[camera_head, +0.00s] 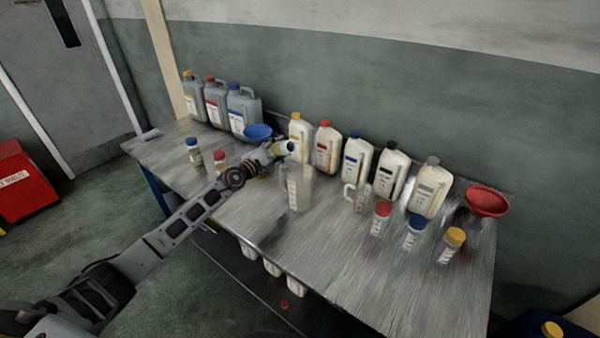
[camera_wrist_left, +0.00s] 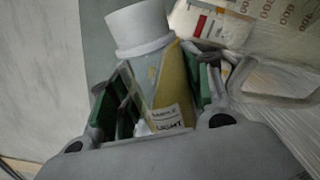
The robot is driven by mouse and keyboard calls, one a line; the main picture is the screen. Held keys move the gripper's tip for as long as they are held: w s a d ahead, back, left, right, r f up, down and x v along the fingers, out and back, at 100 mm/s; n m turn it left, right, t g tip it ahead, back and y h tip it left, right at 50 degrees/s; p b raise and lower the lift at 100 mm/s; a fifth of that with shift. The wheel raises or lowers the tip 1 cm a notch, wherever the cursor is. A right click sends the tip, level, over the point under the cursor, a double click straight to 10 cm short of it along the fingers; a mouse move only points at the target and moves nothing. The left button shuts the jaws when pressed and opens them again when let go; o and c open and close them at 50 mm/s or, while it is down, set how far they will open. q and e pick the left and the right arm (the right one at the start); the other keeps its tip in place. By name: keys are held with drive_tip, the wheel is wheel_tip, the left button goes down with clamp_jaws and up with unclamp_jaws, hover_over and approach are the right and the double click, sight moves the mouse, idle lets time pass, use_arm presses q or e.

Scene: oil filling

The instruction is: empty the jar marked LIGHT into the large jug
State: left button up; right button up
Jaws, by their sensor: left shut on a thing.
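My left gripper (camera_head: 281,150) is shut on the small jar marked LIGHT (camera_wrist_left: 162,85). The jar holds yellowish oil and has a wide pale top; I cannot tell whether that is a lid or an open neck. In the head view the jar is small and partly hidden by the fingers. The jug's printed marks and handle show in the wrist view (camera_wrist_left: 275,80). My right gripper is not in view.
A smaller jug (camera_head: 361,196) stands right of the large one. Capped jars (camera_head: 382,218) stand at the front right, others (camera_head: 194,155) at the left. Bottles (camera_head: 357,158) and grey canisters (camera_head: 215,103) line the back.

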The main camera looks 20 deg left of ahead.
use_arm(q)
drive_tip(key=shift+a, duration=0.1)
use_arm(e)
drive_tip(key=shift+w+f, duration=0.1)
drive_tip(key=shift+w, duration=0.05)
use_arm(q)
drive_tip(key=shift+f+m+b, duration=0.15)
drive_tip(key=shift+m+b, duration=0.15)
drive_tip(key=shift+m, duration=0.3)
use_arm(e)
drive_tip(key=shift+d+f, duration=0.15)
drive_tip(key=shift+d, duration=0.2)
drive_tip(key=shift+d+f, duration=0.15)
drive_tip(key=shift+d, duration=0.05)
use_arm(q)
drive_tip(key=shift+f+m, duration=0.1)
drive_tip(key=shift+m, duration=0.2)
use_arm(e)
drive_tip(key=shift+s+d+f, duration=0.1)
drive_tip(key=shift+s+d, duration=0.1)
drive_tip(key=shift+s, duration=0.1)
use_arm(q)
drive_tip(key=shift+m, duration=0.3)
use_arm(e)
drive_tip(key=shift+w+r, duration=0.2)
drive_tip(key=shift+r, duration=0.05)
